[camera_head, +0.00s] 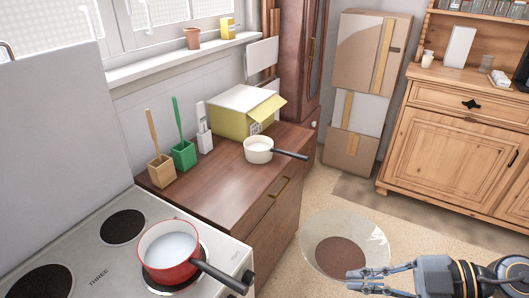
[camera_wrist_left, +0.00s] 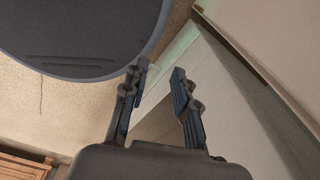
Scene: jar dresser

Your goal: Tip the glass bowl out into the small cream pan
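The clear glass bowl (camera_head: 345,228) is at the lower right of the middle in the head view, roughly level, with brown contents (camera_head: 340,256) at its bottom. My right gripper (camera_head: 362,281) reaches in from the right and is shut on the bowl's near rim. The bowl appears to be in the air over the floor, in front of the dresser. The small cream pan (camera_head: 258,146) stands upright on the brown dresser, its black handle pointing right; its inside looks pale. My left gripper (camera_wrist_left: 158,78) shows only in the left wrist view, fingers apart and empty.
A yellow-white box (camera_head: 232,121) stands behind the pan. Utensil holders (camera_head: 183,155) line the left of the dresser top (camera_head: 225,182).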

